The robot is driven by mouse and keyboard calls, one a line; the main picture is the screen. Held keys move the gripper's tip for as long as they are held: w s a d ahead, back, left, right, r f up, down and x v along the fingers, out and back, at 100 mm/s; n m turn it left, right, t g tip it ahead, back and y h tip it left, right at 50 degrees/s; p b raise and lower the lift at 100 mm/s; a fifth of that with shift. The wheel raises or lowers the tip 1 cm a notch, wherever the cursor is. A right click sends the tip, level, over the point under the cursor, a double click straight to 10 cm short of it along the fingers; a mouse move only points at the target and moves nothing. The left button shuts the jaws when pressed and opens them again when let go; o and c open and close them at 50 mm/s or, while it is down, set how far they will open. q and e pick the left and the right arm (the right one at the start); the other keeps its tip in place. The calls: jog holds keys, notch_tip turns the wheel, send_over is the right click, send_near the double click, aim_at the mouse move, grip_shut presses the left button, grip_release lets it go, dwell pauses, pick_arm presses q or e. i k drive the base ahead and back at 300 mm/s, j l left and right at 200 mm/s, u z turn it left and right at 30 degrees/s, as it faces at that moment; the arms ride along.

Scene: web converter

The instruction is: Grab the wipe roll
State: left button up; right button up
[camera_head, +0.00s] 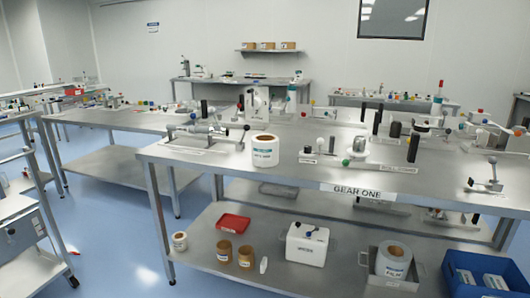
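A white roll (265,152) with a blue-and-white label and a brown core on top stands upright at the front edge of the near metal table (215,168). It looks like the wipe roll, but its label is too small to read surely. A smaller white roll (180,241) stands on the lower shelf at the left. A larger roll marked FILM (394,261) sits in a grey tray on the lower shelf at the right. Neither of my grippers is in view.
Metal fixtures (207,131) stand behind and left of the roll, and several small parts lie to its right. The lower shelf holds a red tray (234,223), brown jars (246,257) and a white box (307,243). A blue crate (462,278) is at the lower right.

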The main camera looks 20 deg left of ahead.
aim_at(264, 147)
jog(key=u, duration=0.35)
jog(key=i+u, duration=0.35)
jog(key=i+l+u, duration=0.1)
jog(key=u, duration=0.25)
jog(key=i+l+u, duration=0.2)
jog(key=u, duration=0.15)
